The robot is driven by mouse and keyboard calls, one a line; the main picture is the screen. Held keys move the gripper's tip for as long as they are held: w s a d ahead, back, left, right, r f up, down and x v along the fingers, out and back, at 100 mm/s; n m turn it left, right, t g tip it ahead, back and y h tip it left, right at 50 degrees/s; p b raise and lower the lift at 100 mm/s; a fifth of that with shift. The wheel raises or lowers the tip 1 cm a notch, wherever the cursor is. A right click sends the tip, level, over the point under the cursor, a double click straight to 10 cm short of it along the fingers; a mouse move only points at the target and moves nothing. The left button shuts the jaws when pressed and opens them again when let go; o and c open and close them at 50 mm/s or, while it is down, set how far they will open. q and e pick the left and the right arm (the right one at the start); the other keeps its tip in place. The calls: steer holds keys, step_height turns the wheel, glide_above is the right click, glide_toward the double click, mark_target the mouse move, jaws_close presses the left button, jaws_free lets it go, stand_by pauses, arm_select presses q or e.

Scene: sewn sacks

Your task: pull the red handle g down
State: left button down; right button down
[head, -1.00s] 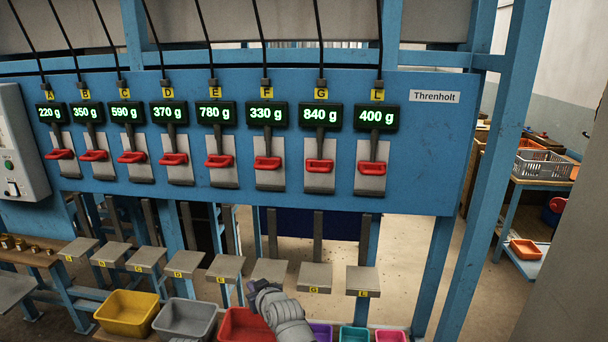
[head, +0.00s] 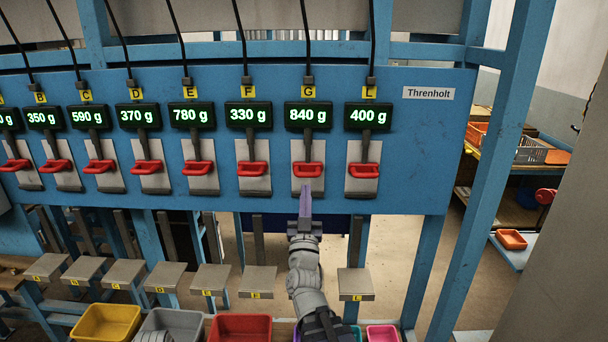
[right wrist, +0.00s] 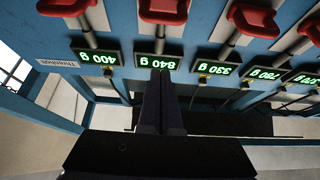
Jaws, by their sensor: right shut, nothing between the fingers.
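The red handle g (head: 307,170) sits on its pale plate under the 840 g display (head: 308,115) and the yellow G label. It also shows at the top of the right wrist view (right wrist: 163,10), above the 840 g display (right wrist: 158,62). My right gripper (head: 306,190) points up at the plate, its closed fingertips just below the handle in the head view. Its fingers (right wrist: 160,80) are together and empty in the right wrist view. I cannot tell whether they touch the plate.
Red handle F (head: 253,168) and the handle under 400 g (head: 363,170) flank handle g closely. Small grey platforms (head: 259,280) stand below the blue panel (head: 420,150), with a red bin (head: 240,328) and other bins underneath. A blue post (head: 490,170) stands at the right.

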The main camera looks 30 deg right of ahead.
steer(key=shift+w, duration=0.1)
step_height(320, 180, up, 5)
steer(key=p, duration=0.5)
glide_above(306, 176)
steer(key=s+a, duration=0.1)
steer(key=s, duration=0.1)
step_height(306, 176, down, 3)
steer(key=b, duration=0.3)
steer(key=shift+f, duration=0.15)
steer(key=shift+w+d+f+b, duration=0.1)
steer(key=shift+w+f+b, duration=0.05)
steer(key=shift+f+b, duration=0.4)
steer(key=shift+r, duration=0.15)
